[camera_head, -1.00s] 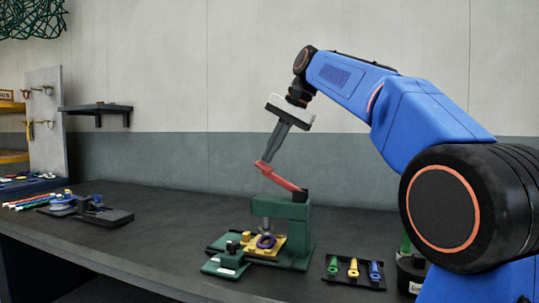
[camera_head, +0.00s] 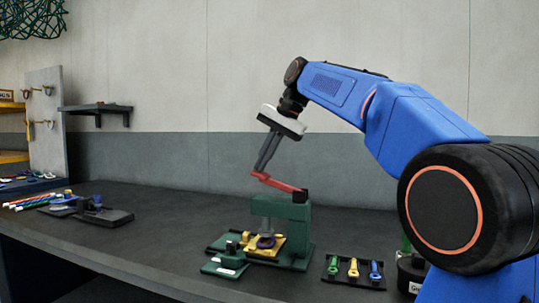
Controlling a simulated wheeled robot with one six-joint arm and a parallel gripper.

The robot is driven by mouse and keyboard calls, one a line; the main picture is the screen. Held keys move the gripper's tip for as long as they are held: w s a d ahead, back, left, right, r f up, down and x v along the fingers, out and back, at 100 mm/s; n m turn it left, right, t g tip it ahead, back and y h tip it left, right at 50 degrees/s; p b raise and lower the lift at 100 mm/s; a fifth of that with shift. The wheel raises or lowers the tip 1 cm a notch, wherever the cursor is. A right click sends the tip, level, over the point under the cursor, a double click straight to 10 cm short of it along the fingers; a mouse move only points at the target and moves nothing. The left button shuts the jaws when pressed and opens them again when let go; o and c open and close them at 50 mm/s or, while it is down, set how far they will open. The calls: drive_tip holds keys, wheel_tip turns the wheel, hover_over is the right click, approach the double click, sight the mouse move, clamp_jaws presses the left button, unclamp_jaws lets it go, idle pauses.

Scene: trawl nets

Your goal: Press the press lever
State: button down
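The green press (camera_head: 295,232) stands on the dark bench. Its red lever (camera_head: 278,184) runs from a dark pivot at the top right of the press out to the left, tilted slightly up at its free end. My gripper (camera_head: 261,172) comes down from above with its dark grey fingers at the free left end of the lever. The fingertips appear to touch the lever there. Whether they are closed around it is too small to tell.
A black tray (camera_head: 345,284) with green, yellow and blue tools lies right of the press. A dark fixture (camera_head: 108,218) and several coloured rods (camera_head: 38,200) lie at the left. A wall shelf (camera_head: 97,108) is behind. The bench between is clear.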

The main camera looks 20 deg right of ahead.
sight(257, 174)
drive_tip(key=shift+x, duration=1.75)
drive_tip(key=shift+w+a+f, duration=0.1)
drive_tip(key=shift+a+f, duration=0.05)
drive_tip(key=shift+f, duration=0.3)
drive_tip(key=v, duration=1.8)
drive_tip(key=v, duration=0.3)
drive_tip(key=shift+s+d+f, duration=0.1)
drive_tip(key=shift+s+d, duration=0.1)
drive_tip(key=shift+d, duration=0.1)
